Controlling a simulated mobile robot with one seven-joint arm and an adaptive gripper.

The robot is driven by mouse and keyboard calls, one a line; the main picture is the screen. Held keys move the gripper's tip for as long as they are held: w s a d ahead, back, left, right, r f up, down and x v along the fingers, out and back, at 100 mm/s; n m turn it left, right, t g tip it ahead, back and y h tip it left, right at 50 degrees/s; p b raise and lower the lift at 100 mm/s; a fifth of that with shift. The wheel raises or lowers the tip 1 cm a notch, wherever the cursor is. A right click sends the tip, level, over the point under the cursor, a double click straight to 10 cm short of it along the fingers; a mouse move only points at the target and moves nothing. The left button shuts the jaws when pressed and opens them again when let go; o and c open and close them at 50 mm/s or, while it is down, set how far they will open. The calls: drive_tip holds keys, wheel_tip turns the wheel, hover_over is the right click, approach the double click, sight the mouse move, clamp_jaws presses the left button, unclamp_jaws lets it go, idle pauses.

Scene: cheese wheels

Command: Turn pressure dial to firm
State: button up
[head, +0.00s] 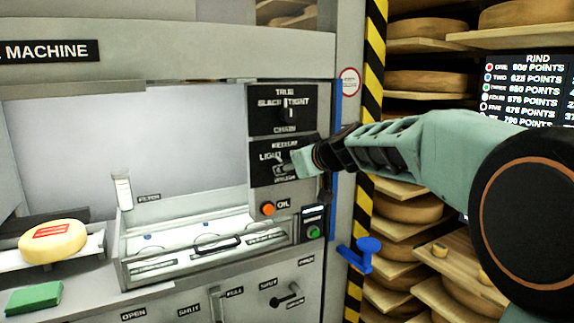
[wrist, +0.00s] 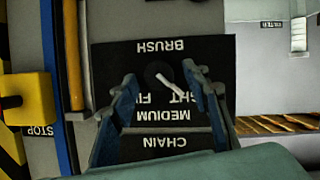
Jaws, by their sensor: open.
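The pressure dial (wrist: 158,76) is a dark round knob with a white pointer on a black panel marked BRUSH, MEDIUM, LIGHT and FIRM, the last partly hidden. The wrist view shows the panel upside down. The pointer slants toward the lower right there, toward the LIGHT lettering. In the head view the brush panel (head: 262,174) is partly covered by my gripper (head: 300,162). My gripper (wrist: 158,105) is open, with one finger on each side of the dial in the wrist picture. I cannot tell whether either finger touches it.
The chain panel (head: 282,108) with its own dial is directly above. An orange button (head: 267,209) and a green button (head: 314,232) sit below. Cheese shelves (head: 410,190) lie behind my arm.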

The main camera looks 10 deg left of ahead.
drive_tip(key=shift+w+a+f, duration=0.15)
drive_tip(key=shift+w, duration=0.1)
drive_tip(key=c, duration=1.1)
drive_tip(key=shift+b, duration=0.35)
drive_tip(key=shift+w+d+f+m+g+y+b, duration=0.15)
drive_tip(key=shift+m+g+y+b, duration=0.2)
drive_tip(key=shift+m+y+b, duration=1.3)
drive_tip(key=shift+w+d+f+m+g+y+b, duration=0.15)
drive_tip(key=shift+m+g+y+b, duration=0.5)
drive_tip(key=shift+m+b, duration=1.85)
drive_tip(key=shift+d+m+g+y+b, duration=0.1)
drive_tip(key=shift+d+m+y+b, duration=0.05)
drive_tip(key=shift+m+y+b, duration=1.85)
drive_tip(key=shift+m+h, duration=0.45)
drive_tip(key=shift+h, duration=0.05)
